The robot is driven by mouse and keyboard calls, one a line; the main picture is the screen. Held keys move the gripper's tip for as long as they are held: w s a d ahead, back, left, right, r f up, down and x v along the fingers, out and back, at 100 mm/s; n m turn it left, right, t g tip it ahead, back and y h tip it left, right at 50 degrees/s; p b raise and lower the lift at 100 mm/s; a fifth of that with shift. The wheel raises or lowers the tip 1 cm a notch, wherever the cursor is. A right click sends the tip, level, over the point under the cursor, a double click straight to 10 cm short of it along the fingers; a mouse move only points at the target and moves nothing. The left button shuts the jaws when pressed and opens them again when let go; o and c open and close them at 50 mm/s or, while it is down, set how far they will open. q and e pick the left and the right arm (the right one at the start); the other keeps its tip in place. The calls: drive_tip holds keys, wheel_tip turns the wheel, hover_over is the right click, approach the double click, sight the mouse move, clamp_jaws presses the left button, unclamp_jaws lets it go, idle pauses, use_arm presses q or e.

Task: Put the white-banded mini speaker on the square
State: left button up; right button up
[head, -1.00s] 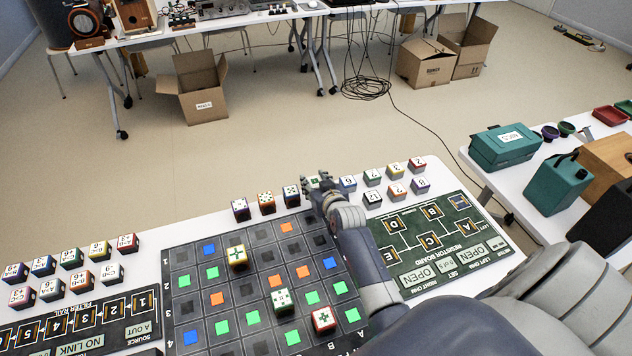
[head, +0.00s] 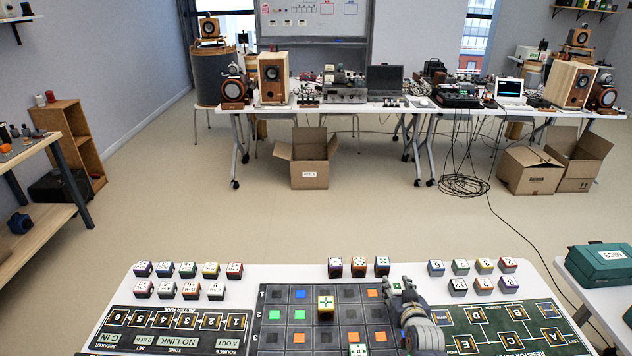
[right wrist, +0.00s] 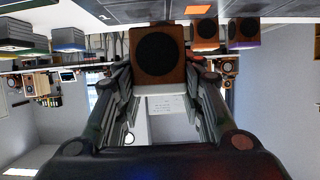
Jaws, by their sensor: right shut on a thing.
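My right gripper (head: 398,291) is at the far right corner of the dark grid board (head: 299,341). It is shut on a mini speaker (right wrist: 160,52), a brown box with a round black driver and a pale band along its lower edge in the right wrist view. In the head view my fingers mostly hide it; a bit of its white and green top shows. Several board cells carry coloured squares, among them a blue square (head: 299,294) and a green square (head: 275,314). I cannot tell which square is meant. My left gripper is out of view.
Three mini speakers (head: 358,266) stand in a row behind the board. More small cubes (head: 190,269) stand left and right, behind the filter board (head: 180,320) and resistor board (head: 510,326).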

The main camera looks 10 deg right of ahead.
drive_tip(key=shift+w+a+r, duration=0.25)
drive_tip(key=shift+a+r, duration=0.05)
drive_tip(key=shift+r, duration=0.3)
drive_tip(key=shift+w+a+r, duration=0.25)
drive_tip(key=shift+a+r, duration=0.05)
drive_tip(key=shift+r, duration=0.25)
drive_tip(key=a+r+n+y, duration=0.1)
drive_tip(key=a+r, duration=0.4)
drive_tip(key=r, duration=0.4)
drive_tip(key=a+r+n+y, duration=0.1)
drive_tip(key=a+r, duration=0.3)
drive_tip(key=r, duration=0.4)
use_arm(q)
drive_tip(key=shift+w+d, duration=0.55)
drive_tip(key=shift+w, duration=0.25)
use_arm(e)
drive_tip(key=s+a+r, duration=0.3)
drive_tip(key=s+r, duration=0.3)
drive_tip(key=r, duration=0.2)
drive_tip(key=s+a+r+y, duration=0.1)
drive_tip(key=s+a+r, duration=0.3)
drive_tip(key=s+r, duration=0.2)
drive_tip(key=shift+s+r+n+t, duration=0.25)
drive_tip(key=shift+r+n+t, duration=0.05)
drive_tip(key=shift+r, duration=0.55)
